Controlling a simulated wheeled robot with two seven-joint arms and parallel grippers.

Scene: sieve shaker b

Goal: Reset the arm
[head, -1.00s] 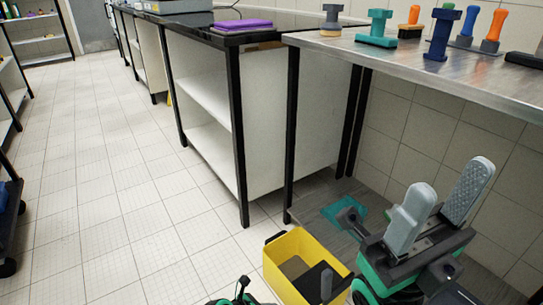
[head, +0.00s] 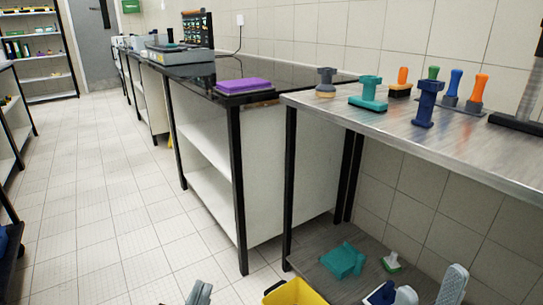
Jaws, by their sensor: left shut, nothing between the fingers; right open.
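My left gripper (head: 199,293) shows at the bottom edge, left of the yellow bin. Its grey fingers are together with nothing between them. My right gripper (head: 430,289) shows at the bottom right, in front of the lower shelf. Its two grey fingers stand apart, with nothing seen between them. The rest of both arms is cut off by the lower edge of the picture.
A yellow bin (head: 293,292) stands between my grippers at the bottom. A steel table (head: 330,112) at right bears several upright stamp-like tools. Its lower shelf (head: 325,285) holds a teal piece (head: 343,260). A purple block (head: 243,86) lies on the black counter. Floor at left is clear.

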